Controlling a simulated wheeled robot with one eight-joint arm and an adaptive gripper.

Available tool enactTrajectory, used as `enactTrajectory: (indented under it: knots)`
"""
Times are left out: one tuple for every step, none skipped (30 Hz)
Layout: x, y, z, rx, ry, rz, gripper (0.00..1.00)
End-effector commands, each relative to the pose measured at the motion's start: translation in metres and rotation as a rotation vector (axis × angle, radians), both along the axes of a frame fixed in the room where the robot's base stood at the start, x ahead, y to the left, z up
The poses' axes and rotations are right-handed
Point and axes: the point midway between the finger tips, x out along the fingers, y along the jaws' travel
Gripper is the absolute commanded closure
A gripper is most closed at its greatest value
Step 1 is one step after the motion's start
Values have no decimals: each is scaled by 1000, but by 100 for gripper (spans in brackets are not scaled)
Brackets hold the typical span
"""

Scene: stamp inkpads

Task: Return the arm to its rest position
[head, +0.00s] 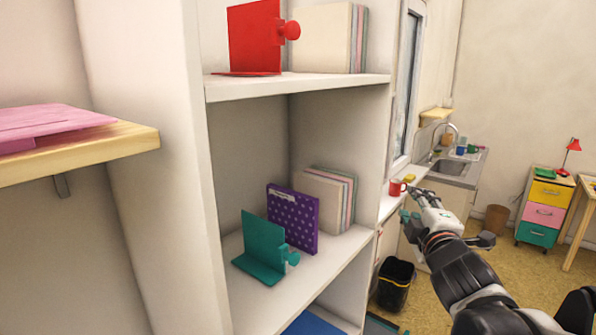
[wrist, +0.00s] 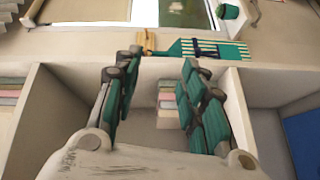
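My arm (head: 470,275) reaches up from the lower right in the head view, to the right of the white shelf unit (head: 160,160). My gripper (head: 408,203) is at its far end, in front of the window and counter area. In the wrist view my gripper (wrist: 162,62) has its two teal-padded fingers spread apart. Nothing is held between them. Shelf compartments and some stacked books or folders (wrist: 167,98) show behind the gap.
The shelf holds a red bookend (head: 254,38), a teal bookend (head: 262,250), a purple dotted folder (head: 292,218) and books. A red mug (head: 396,188) shows near my gripper. A black bin (head: 395,285) and a coloured drawer unit (head: 544,212) stand on the floor.

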Motion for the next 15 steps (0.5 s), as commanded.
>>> enactTrajectory:
  knots:
    - [-16,-5,-22,118,49,-44,62]
    - [-24,-8,-33,198,79,-72,62]
    - [-37,-10,-48,300,124,-112,62]
    - [-47,-12,-61,378,157,-142,62]
    - [-57,-12,-73,455,191,-173,62]
    - [-72,-11,-91,555,238,-214,62]
    - [-84,-9,-104,630,273,-245,62]
    - [-97,-6,-118,703,310,-277,62]
    - [-113,-2,-135,796,358,-319,62]
    - [-126,2,-147,863,394,-350,62]
    - [-138,7,-159,925,430,-380,62]
    - [-153,14,-173,999,476,-418,62]
    - [-165,19,-183,1050,508,-446,62]
    - [-175,24,-191,1096,538,-472,62]
    - [-188,30,-201,1148,573,-503,62]
